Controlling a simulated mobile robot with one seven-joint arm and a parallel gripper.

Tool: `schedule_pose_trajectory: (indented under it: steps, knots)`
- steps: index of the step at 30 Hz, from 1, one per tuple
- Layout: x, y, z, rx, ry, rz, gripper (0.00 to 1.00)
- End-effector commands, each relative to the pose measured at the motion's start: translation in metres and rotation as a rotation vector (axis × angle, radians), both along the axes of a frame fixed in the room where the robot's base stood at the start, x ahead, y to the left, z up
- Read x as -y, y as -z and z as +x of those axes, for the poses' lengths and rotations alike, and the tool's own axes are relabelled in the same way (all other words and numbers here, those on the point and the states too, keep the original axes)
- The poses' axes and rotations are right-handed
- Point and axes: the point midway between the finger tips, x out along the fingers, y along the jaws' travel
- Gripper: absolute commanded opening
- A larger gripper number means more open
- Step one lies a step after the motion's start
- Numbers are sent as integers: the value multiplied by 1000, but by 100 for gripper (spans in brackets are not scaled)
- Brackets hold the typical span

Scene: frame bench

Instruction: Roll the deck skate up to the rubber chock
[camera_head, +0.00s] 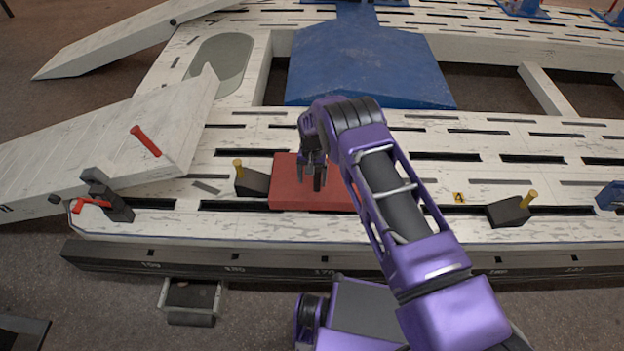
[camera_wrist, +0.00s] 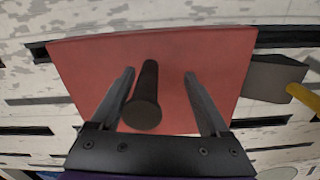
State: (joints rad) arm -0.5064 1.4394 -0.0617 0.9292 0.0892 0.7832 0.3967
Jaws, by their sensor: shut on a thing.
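The deck skate (camera_head: 287,192) is a flat red plate with a dark upright post, lying on the slotted white deck; its red plate (camera_wrist: 215,60) fills the middle of the wrist view. My gripper (camera_head: 316,178) is over the plate, its fingers on either side of the post (camera_wrist: 147,95) and shut on it. A dark wedge-shaped chock (camera_head: 252,181) with a yellow peg sits at the plate's left edge; it shows at the right in the wrist view (camera_wrist: 272,78). Chock and plate look touching or nearly so; I cannot tell if a thin gap remains. My arm hides the plate's right side.
A second dark chock (camera_head: 508,212) with a yellow peg stands on the deck far to the right. A white ramp (camera_head: 120,140) and a dark clamp with a red handle (camera_head: 108,196) lie left. A blue plate (camera_head: 365,65) is behind. Slots run along the deck.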

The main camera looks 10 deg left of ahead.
Motion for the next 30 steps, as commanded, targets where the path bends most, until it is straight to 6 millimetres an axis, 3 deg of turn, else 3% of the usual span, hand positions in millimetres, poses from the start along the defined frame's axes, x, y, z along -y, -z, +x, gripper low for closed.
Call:
schedule_pose_trajectory:
  steps: [1,15,21,30]
  knots:
    - [-7,-19,3,11,-3,12,62]
    - [-5,-130,5,14,-3,11,62]
    - [-3,-155,4,12,-2,6,62]
    - [-1,-161,4,10,-1,4,62]
